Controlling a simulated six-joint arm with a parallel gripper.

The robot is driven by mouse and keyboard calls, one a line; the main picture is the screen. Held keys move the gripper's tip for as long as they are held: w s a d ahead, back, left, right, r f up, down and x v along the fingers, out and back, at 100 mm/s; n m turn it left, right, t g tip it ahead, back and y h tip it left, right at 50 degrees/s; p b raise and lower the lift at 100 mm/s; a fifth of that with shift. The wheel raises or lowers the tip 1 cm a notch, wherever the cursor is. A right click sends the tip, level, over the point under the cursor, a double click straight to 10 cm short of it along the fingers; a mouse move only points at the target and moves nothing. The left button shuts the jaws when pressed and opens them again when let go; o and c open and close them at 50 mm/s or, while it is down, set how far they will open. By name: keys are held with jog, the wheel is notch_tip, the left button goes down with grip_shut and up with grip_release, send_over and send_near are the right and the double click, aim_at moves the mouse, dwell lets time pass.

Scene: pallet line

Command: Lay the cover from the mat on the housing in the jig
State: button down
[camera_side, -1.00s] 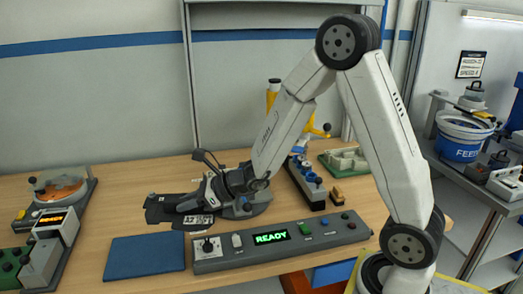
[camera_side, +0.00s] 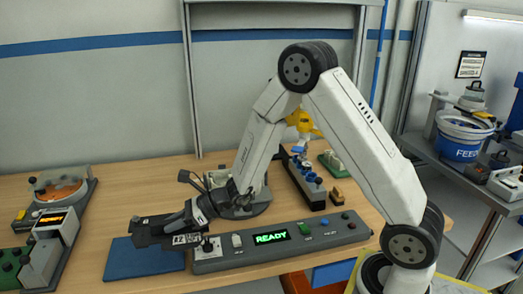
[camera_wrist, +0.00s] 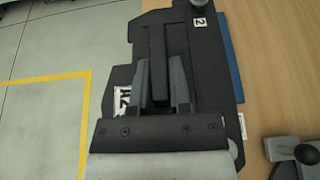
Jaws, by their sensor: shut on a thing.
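My gripper (camera_side: 168,226) is shut on a dark bar on the cover (camera_side: 146,236), a flat black plate with white labels. In the wrist view, the two grey fingers of my gripper (camera_wrist: 159,85) flank this bar, and the cover (camera_wrist: 205,75) lies behind them. The cover hangs over the back part of the blue mat (camera_side: 150,266); whether it touches the mat is unclear. A strip of the mat (camera_wrist: 233,70) shows beside it in the wrist view. The jig (camera_side: 255,209) stands behind and right of my gripper, with the pale housing (camera_side: 218,178) in it, partly hidden by my arm.
A control box (camera_side: 285,241) with a lit READY display and a small joystick stands right of the mat. A black block with blue knobs (camera_side: 304,180) stands right of the jig. A round orange-topped device (camera_side: 62,187) is at the far left. The table between it and the jig is clear.

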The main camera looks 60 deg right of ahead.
aim_at(157, 224)
jog(key=w+f, duration=0.1)
jog(key=w, duration=0.3)
jog(key=w+f, duration=0.1)
jog(key=shift+w+a+f, duration=0.3)
jog(key=shift+w+a, duration=0.1)
jog(key=w+f, duration=0.2)
jog(key=f, duration=0.1)
jog(key=w+f, duration=0.1)
jog(key=shift+w+a+f, duration=0.15)
jog(key=shift+w+a, duration=0.05)
jog(key=shift+a, duration=0.05)
jog(key=shift+w+f, duration=0.45)
jog(key=shift+w+f, duration=0.25)
jog(key=shift+f, duration=1.6)
jog(key=shift+f, duration=0.1)
jog(key=c, duration=0.6)
grip_release()
jog(key=shift+o, duration=0.2)
